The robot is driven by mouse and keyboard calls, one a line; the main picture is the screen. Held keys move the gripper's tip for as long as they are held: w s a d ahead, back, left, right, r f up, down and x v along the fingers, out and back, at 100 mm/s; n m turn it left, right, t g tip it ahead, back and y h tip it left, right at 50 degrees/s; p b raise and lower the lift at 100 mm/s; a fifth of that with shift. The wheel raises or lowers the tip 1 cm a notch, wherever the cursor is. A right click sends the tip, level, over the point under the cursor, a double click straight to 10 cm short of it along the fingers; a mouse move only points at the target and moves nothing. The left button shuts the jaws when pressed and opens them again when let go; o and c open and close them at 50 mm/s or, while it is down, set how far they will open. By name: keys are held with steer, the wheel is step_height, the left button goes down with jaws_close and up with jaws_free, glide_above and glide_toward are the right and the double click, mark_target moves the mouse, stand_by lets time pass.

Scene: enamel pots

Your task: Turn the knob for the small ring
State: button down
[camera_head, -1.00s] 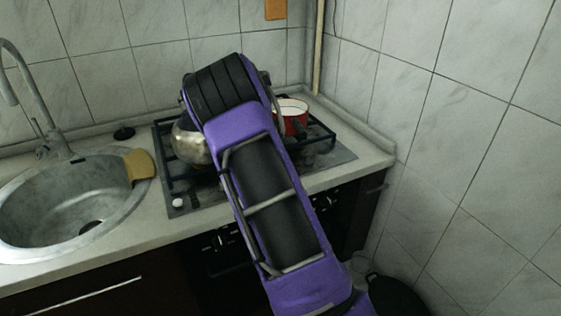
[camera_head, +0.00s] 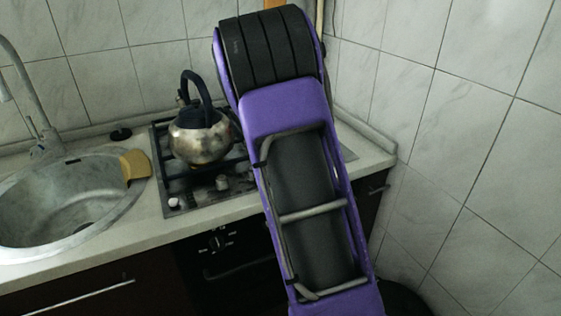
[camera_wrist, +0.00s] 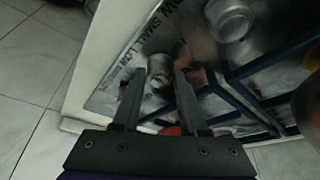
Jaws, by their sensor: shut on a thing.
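My gripper (camera_wrist: 160,76) shows in the wrist view, with its two dark fingers on either side of a small metallic knob (camera_wrist: 159,66) on the steel hob panel. It is shut on this knob. Printed lettering on the panel beside it includes the word "SMALL". A second, larger-looking knob (camera_wrist: 232,18) stands at the top of the wrist view. In the head view my purple arm hides the gripper, the held knob and the right part of the hob (camera_head: 182,206). Two other knobs show on the hob's front edge, a pale one (camera_head: 174,202) and a grey one (camera_head: 222,183).
A steel kettle (camera_head: 199,145) stands on the hob's left side. A bit of red (camera_wrist: 172,131) shows between the fingers. The sink (camera_head: 70,200) with a tan sponge-like object (camera_head: 135,164) is at left. A tiled wall (camera_head: 450,130) bounds the right.

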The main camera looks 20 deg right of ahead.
steer(key=shift+d+n+t+y, duration=0.1)
steer(key=shift+n+t+y, duration=0.5)
steer(key=shift+n, duration=1.5)
steer(key=shift+s, duration=0.1)
steer(key=shift+c, duration=2.2)
jaws_free()
steer(key=shift+r, duration=0.1)
steer(key=p+v, duration=0.2)
steer(key=v, duration=1.5)
steer(key=shift+r, duration=0.2)
